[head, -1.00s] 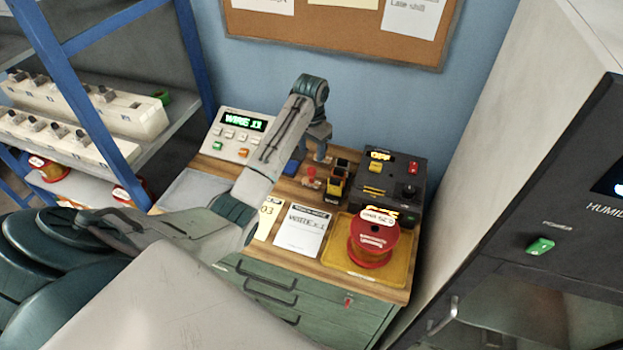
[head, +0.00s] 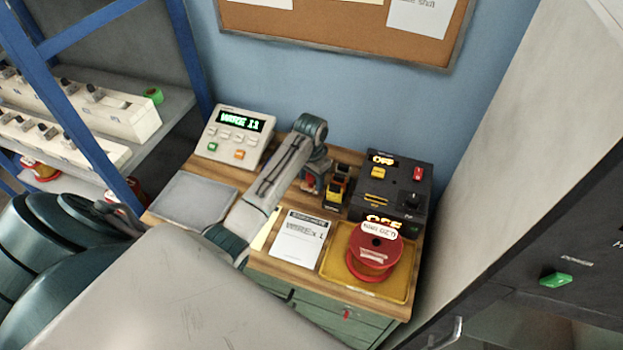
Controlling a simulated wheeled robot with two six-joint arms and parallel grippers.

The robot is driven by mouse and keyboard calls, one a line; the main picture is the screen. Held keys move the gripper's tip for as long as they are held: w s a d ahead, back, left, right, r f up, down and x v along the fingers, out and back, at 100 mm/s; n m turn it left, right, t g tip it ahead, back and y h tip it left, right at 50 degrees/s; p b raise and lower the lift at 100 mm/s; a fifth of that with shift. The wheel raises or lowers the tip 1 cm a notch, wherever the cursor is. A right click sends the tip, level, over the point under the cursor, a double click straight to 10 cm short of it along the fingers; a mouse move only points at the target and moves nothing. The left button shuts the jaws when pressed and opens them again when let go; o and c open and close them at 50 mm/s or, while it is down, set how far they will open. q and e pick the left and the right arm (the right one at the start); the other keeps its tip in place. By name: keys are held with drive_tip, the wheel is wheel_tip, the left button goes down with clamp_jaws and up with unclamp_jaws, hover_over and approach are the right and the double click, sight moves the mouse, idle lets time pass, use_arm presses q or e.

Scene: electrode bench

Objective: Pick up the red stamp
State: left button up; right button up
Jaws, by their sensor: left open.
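The red stamp (head: 309,182) shows as a small red patch near the back of the wooden bench, mostly hidden by my left gripper. My left gripper (head: 312,187) points down at the stamp from above, its jaws open. The fingers are small and dark here, and I cannot tell whether they touch the stamp. My right gripper is not in view.
Small black-and-yellow blocks (head: 336,189) stand close to the right of the gripper. A white display unit (head: 234,140), grey tray (head: 190,200) and printed card (head: 299,238) surround the arm.

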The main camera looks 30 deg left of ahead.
use_arm(q)
drive_tip(key=shift+s, duration=0.2)
drive_tip(key=shift+c, duration=0.2)
drive_tip(key=shift+s+d+r, duration=0.15)
drive_tip(key=shift+r, duration=0.05)
drive_tip(key=c, duration=0.4)
drive_tip(key=shift+s, duration=0.1)
drive_tip(key=c, duration=0.6)
drive_tip(key=shift+o, duration=0.2)
drive_tip(key=shift+w+r+b, duration=0.2)
drive_tip(key=shift+r+b, duration=0.45)
drive_tip(key=shift+b, duration=0.05)
drive_tip(key=shift+r+b, duration=0.55)
drive_tip(key=shift+r, duration=0.1)
drive_tip(key=s, duration=0.2)
drive_tip(key=s+b, duration=0.1)
drive_tip(key=shift+d+r, duration=0.25)
drive_tip(key=s+d+p, duration=0.1)
drive_tip(key=s, duration=0.3)
drive_tip(key=s+d+r+p, duration=0.1)
drive_tip(key=s, duration=0.3)
drive_tip(key=s+d+r+p, duration=0.1)
drive_tip(key=s, duration=0.3)
drive_tip(key=shift+s, duration=0.35)
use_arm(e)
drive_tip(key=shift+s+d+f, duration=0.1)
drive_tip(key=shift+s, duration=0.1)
